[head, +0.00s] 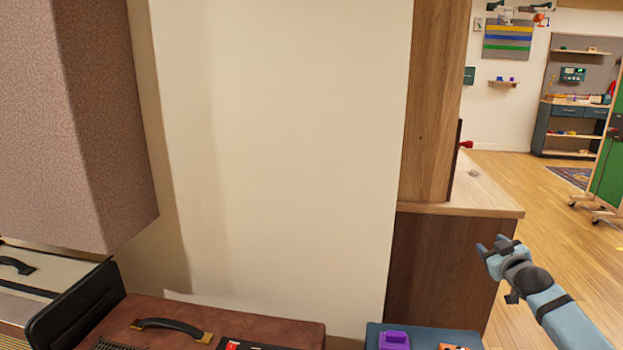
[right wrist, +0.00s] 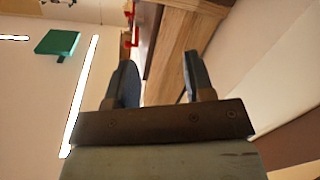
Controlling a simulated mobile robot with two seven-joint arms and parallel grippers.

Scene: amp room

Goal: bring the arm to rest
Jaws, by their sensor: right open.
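My right arm comes in from the lower right of the head view. Its gripper (head: 490,246) is raised in front of the wooden cabinet's right side. In the right wrist view the two fingers of this gripper (right wrist: 160,82) stand apart with nothing between them, so it is open and empty. My left arm and gripper are not in view.
A brown amp (head: 265,327) with a black handle stands at the lower left, below a speckled box (head: 100,120). A blue surface holding a purple item (head: 393,340) is at the bottom. The wooden cabinet (head: 440,260) stands behind the gripper. Open floor (head: 530,190) lies right.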

